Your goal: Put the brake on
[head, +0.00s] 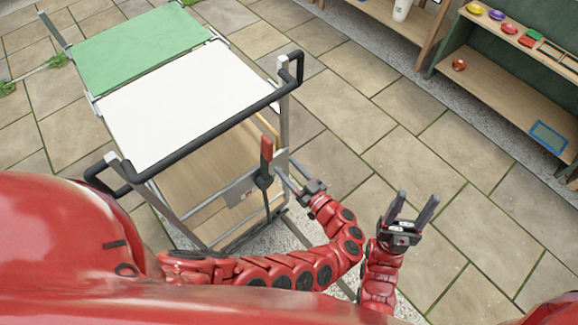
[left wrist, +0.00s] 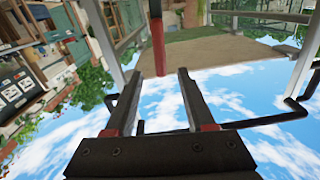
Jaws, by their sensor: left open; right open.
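The cart (head: 110,165) stands in front of me with a black push handle (head: 215,130). The brake lever (head: 266,150) has a red grip and stands upright at the near right end of the cart, above a grey plate (head: 240,190). My left gripper (head: 287,168) is open and empty just right of the lever, its fingers pointing toward it. In the left wrist view the red grip (left wrist: 158,45) shows beyond the open fingertips (left wrist: 172,76), apart from them. My right gripper (head: 412,198) is open and empty, further right over the paving.
The cart carries a white top panel (head: 185,95) and a green one (head: 135,45), with a wooden shelf below. A wooden bench (head: 500,85) with several coloured bowls stands at the upper right. The paving between cart and bench is clear.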

